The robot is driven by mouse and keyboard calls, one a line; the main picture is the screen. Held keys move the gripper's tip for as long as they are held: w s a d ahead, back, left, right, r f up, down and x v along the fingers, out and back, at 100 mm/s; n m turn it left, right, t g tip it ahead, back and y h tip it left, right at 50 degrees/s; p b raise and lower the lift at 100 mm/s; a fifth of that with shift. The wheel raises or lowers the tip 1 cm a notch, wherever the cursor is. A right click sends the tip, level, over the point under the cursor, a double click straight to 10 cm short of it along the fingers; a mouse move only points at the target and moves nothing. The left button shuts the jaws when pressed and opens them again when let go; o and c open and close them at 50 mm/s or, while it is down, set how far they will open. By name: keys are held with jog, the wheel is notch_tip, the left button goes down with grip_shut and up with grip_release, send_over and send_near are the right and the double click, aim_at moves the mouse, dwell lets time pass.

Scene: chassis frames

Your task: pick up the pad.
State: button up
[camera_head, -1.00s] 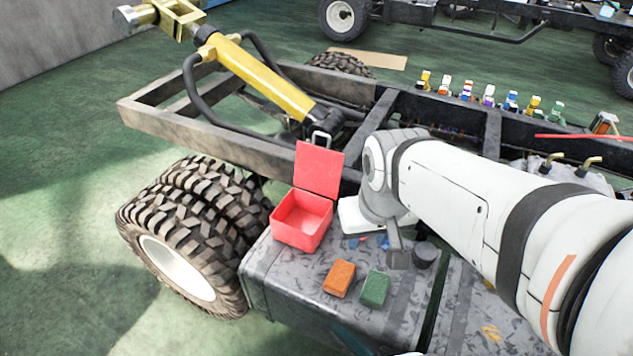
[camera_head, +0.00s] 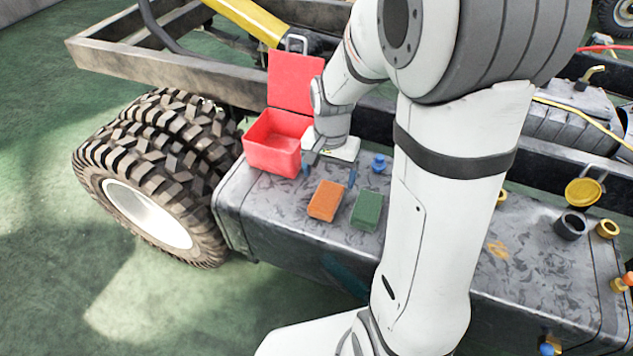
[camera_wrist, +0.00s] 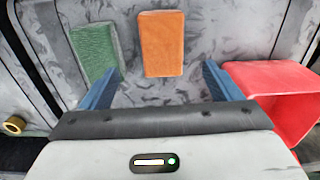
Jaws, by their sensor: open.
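Two block-like pads lie flat on the grey metal box top. The orange pad (camera_head: 326,200) is on the left and the green pad (camera_head: 367,211) is close to its right, with a small gap. My gripper (camera_head: 329,173) is just behind the orange pad, with its blue fingers spread and nothing between them. In the wrist view my gripper (camera_wrist: 160,72) is open, with the orange pad (camera_wrist: 161,43) ahead between the lines of the fingers. The green pad (camera_wrist: 95,48) lies by the left finger there. Finger height above the surface is hard to tell.
An open red box (camera_head: 272,146) with its lid raised stands left of my gripper; it also shows in the wrist view (camera_wrist: 268,85). A black cup (camera_head: 571,226) stands far right.

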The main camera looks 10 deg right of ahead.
aim_at(326, 195)
notch_tip(326, 195, down, 9)
jog(key=shift+w+a+f+b, duration=0.1)
jog(key=shift+w+a+b, duration=0.05)
jog(key=shift+b, duration=1.1)
jog(key=shift+c, duration=0.4)
jog(key=c, duration=1.1)
notch_tip(326, 195, up, 10)
jog(key=p, duration=0.2)
jog(key=shift+p, duration=0.4)
